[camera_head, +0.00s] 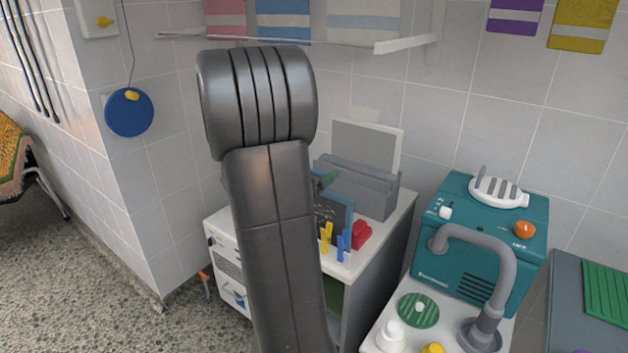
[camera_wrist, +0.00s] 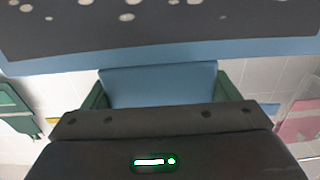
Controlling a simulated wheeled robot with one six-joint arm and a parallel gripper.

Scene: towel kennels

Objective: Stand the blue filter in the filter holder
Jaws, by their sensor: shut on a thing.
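The blue filter (camera_head: 346,212), a dark speckled panel in a blue frame, shows partly behind my arm in the head view, roughly upright. My gripper (camera_head: 325,180) is at its top edge, mostly hidden by my arm. In the wrist view my gripper's green fingers (camera_wrist: 160,85) are shut on a blue tab of the filter (camera_wrist: 160,58), whose frame and dark mesh fill the top. The grey filter holder (camera_head: 372,192) stands on the white cabinet, just behind and right of the filter. I cannot tell whether the two touch.
Yellow (camera_head: 326,238) and blue pegs (camera_head: 345,244) and a red object (camera_head: 362,236) stand at the cabinet's front edge. A teal machine (camera_head: 470,265) and a grey tap (camera_head: 495,290) are to the right. A rail with towels (camera_head: 284,20) hangs above.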

